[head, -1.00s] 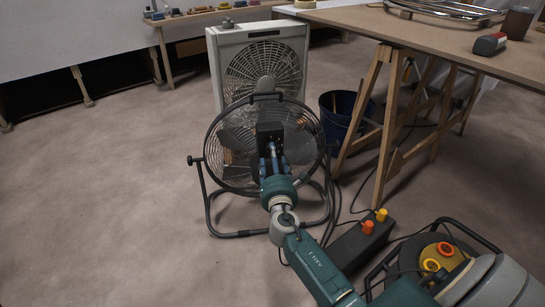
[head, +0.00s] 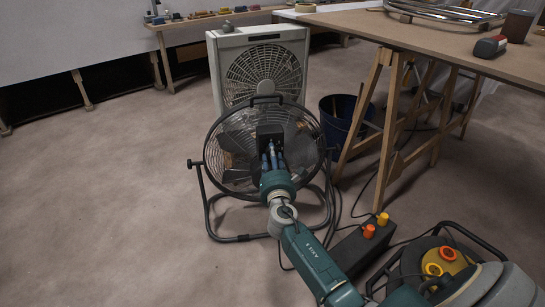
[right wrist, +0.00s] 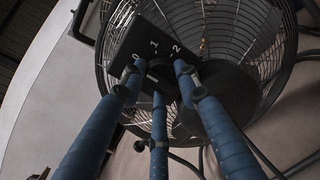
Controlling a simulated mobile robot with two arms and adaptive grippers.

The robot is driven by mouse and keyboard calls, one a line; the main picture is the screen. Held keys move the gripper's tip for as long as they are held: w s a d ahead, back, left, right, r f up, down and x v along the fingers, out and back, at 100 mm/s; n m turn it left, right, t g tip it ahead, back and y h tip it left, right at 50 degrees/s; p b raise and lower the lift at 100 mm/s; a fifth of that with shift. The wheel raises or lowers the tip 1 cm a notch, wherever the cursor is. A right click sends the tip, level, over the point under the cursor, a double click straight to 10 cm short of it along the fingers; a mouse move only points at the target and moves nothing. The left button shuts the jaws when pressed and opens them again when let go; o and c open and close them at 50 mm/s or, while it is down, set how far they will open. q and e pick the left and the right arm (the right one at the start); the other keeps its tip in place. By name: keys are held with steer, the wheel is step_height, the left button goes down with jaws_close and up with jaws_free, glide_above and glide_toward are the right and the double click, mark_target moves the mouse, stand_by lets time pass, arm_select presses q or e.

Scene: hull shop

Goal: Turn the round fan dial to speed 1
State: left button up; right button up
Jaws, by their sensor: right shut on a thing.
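The floor fan (head: 228,140) has a round wire cage on a tubular stand, and its dark control box (head: 268,130) faces me. In the right wrist view the control box (right wrist: 142,42) carries white marks 0, 1 and 2. The round dial (right wrist: 167,72) is dark and mostly hidden between my fingers; I cannot tell for sure which mark it points to. My right gripper (head: 271,150) has its blue fingers around the dial, shut on it, and it also fills the right wrist view (right wrist: 160,82). My left gripper is not in view.
A white box fan (head: 226,80) stands behind. A wooden trestle table (head: 400,35) and a dark blue bucket (head: 338,118) are at the right. A dark box with orange and yellow knobs (head: 362,245) lies on the floor near cables. Floor at left is clear.

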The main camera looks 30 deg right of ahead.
steer(key=shift+r+m, duration=0.1)
steer(key=shift+m, duration=0.2)
steer(key=m, duration=0.4)
steer(key=shift+d, duration=0.15)
steer(key=shift+s+m+y, duration=0.1)
steer(key=shift+m+y, duration=0.2)
steer(key=shift+m, duration=1.6)
steer(key=shift+d, duration=0.1)
steer(key=o, duration=1.2)
steer(key=shift+c, duration=0.2)
